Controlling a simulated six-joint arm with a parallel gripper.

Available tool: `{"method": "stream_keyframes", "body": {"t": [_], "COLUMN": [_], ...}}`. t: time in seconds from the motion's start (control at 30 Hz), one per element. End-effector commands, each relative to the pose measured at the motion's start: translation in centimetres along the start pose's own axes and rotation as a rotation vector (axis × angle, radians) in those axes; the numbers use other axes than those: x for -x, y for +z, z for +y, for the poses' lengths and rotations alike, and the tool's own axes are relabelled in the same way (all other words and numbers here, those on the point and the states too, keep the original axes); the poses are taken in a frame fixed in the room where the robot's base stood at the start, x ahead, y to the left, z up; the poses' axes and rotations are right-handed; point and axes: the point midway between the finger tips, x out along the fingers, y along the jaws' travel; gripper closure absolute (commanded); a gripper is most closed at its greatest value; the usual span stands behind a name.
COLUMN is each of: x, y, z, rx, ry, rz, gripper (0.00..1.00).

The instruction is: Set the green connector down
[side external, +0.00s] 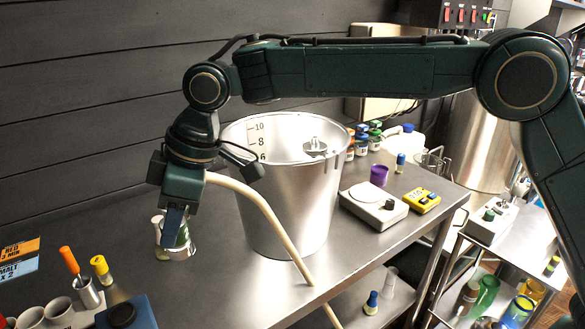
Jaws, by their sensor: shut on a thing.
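My gripper (174,222) points down at the left of the steel pot, low over the table. Its jaws are shut on the green connector (183,237), of which a small green part shows beside the finger, with a silvery ring (179,254) under it. A beige hose (268,214) runs from beside the gripper, in front of the pot and over the table's front edge. Its join to the connector is hidden by the gripper. I cannot tell whether the connector touches the table.
The large steel pot (285,205) stands close to the right of my gripper. A pale upright piece (157,232) is just left of the jaws. Orange and blue cards (18,258), cups (30,317) and brushes (70,261) are at left. A scale (373,210) stands at right. Bare steel table (215,290) lies in front.

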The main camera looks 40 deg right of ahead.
Motion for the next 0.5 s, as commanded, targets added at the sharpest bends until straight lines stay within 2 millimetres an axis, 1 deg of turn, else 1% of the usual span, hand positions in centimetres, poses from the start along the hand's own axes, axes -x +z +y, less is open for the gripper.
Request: {"method": "stream_keyframes", "body": {"t": [0.5], "x": [-9.0], "y": [3.8], "z": [0.0], "rx": [0.000], "ry": [-0.001], "rz": [-0.004], "gripper": [0.93]}}
